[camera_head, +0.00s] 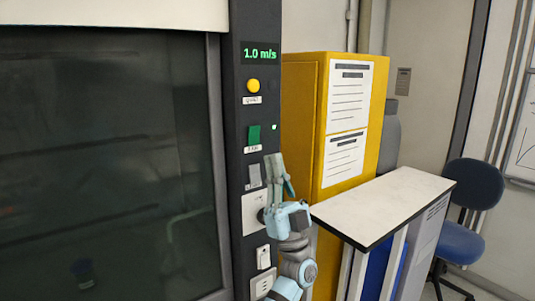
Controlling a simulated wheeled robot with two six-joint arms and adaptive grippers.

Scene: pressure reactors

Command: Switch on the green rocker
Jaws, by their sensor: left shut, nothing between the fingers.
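The green rocker (254,134) is set in the dark control post (239,110), below a yellow button and above a small label. A small green light glows just right of the rocker. The green display (260,53) at the top of the post reads 1.0 m/s. My left gripper (277,160) is shut and empty, pointing up. Its tips appear below and to the right of the rocker, with a gap in the picture between them. The gripper hides part of the panel lower on the post. My right gripper is out of view.
A yellow button (253,85) sits above the rocker. A grey switch (254,175) and a white socket plate (253,213) are below it. A yellow cabinet (305,110) and a white-topped bench (385,203) stand right of the post. A blue chair (473,184) is farther right.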

